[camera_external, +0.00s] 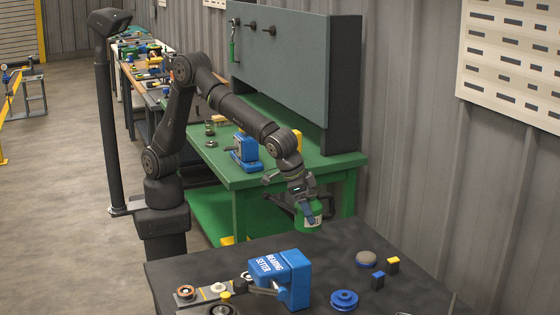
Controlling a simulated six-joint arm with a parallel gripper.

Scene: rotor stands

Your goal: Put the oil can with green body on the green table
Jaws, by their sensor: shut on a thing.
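The oil can with green body (307,218) hangs in my gripper (305,203), at the near right corner of the green table in the picture. My gripper is shut on its upper part, and the fingers hide some of it. The can appears over the far edge of the black table, in front of the green table's right leg. The green table (262,178) stands behind, with a green lower shelf. I cannot tell the can's exact height above the black table.
A blue press (245,152) and small parts stand on the green table. A grey tool board (275,70) rises at its back. The black table (225,265) in front carries a blue bearing setter (287,277), a blue wheel (344,299) and small blocks. The green table's front right is clear.

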